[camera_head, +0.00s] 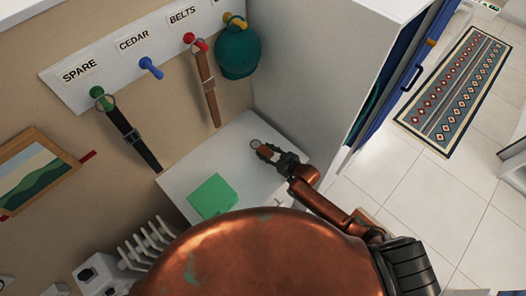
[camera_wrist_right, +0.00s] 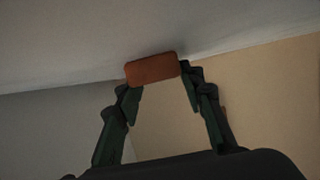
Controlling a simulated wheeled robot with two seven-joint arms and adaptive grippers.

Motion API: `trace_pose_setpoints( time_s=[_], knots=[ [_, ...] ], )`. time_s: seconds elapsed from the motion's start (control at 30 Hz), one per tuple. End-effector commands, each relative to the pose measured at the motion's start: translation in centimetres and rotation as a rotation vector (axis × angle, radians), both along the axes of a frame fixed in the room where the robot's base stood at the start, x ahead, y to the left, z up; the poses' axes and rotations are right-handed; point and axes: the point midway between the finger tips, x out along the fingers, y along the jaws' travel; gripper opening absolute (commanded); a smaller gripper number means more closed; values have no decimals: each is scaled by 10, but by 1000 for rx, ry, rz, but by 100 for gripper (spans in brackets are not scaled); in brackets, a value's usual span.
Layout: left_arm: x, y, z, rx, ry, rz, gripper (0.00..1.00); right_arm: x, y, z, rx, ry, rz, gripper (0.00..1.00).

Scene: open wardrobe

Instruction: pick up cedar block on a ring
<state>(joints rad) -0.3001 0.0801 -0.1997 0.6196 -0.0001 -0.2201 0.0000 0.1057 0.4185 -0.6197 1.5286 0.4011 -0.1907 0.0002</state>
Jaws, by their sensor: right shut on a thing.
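The cedar block (camera_head: 265,151) is small and reddish brown, with a grey metal ring (camera_head: 255,144) at its far end. It is over the white surface (camera_head: 235,150) in front of the pegboard. My right gripper (camera_head: 277,156) is shut on the block from the right. In the wrist view the block (camera_wrist_right: 152,69) sits between the two dark green fingertips (camera_wrist_right: 157,80). The ring is not visible there. I cannot tell whether the block touches the surface. The blue peg (camera_head: 150,67) under the CEDAR label is empty. My left gripper is not in view.
A black belt hangs on the green peg (camera_head: 97,92), a brown belt (camera_head: 207,90) on the red peg, and a teal cap (camera_head: 238,53) on the yellow peg. A green folded item (camera_head: 212,197) lies on the white surface. A white side panel (camera_head: 310,75) stands to the right.

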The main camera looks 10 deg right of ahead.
Motion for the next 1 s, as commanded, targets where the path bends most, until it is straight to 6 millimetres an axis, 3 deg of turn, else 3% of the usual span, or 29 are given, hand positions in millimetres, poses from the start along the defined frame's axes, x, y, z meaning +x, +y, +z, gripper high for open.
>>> trace_pose_setpoints(
  time_s=[0.17,0.57,0.73,1.0],
  knots=[
    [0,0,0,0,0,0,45,0,0,0,0,0,0,12],
    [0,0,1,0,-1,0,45,0,0,9,1,-2,0,12],
    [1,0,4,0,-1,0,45,0,-1,33,0,-4,0,12],
    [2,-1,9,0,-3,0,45,-48,-6,87,1,-1,1,12]
  ],
)
